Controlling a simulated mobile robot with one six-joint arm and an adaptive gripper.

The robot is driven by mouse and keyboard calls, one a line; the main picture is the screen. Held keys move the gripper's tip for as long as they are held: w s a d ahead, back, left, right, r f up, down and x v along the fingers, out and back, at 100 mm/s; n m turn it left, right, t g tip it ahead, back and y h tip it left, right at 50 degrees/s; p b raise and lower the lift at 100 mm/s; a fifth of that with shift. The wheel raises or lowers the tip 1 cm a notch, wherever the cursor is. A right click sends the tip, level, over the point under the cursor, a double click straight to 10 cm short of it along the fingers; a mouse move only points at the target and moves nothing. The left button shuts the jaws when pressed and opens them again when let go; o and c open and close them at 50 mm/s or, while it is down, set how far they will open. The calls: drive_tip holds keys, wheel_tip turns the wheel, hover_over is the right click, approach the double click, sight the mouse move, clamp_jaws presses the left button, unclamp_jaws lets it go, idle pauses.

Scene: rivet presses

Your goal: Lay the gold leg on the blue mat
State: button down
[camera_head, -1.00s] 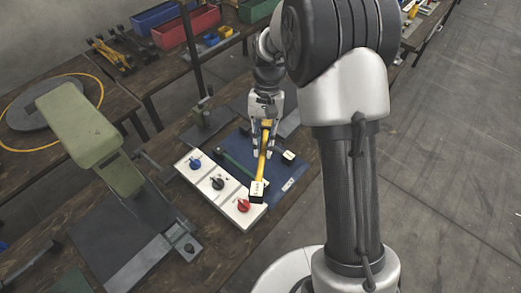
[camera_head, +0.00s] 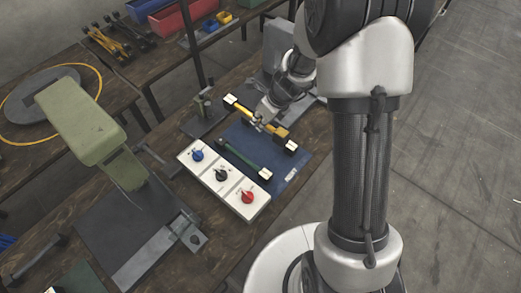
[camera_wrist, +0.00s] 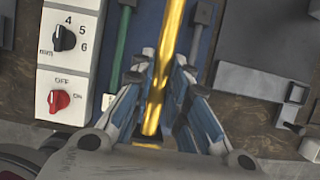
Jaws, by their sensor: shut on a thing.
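The gold leg (camera_head: 243,110) is a long yellow bar with dark, white-marked ends. My gripper (camera_head: 262,122) is shut on it near its middle, over the far part of the blue mat (camera_head: 272,179). I cannot tell whether the leg touches the mat. In the wrist view, the shiny gold leg (camera_wrist: 171,45) runs lengthwise between the fingers of my gripper (camera_wrist: 164,68); its upper end is out of frame. A green leg (camera_head: 245,159) lies on the mat, beside and roughly parallel to the gold leg. The green leg also shows in the wrist view (camera_wrist: 121,45).
A white panel (camera_head: 232,190) with blue, black and red knobs borders the mat on the left. A green-headed press (camera_head: 90,125) stands further left. A dark post stand (camera_head: 204,118) is behind the panel. The mat's near right part is clear.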

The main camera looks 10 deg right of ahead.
wheel_tip(320, 180, down, 16)
drive_tip(key=b, duration=0.9)
drive_tip(key=shift+w+r, duration=0.1)
drive_tip(key=shift+r, duration=0.15)
drive_tip(key=shift+f, duration=0.1)
drive_tip(key=c, duration=1.6)
unclamp_jaws()
drive_tip(key=shift+o, duration=0.2)
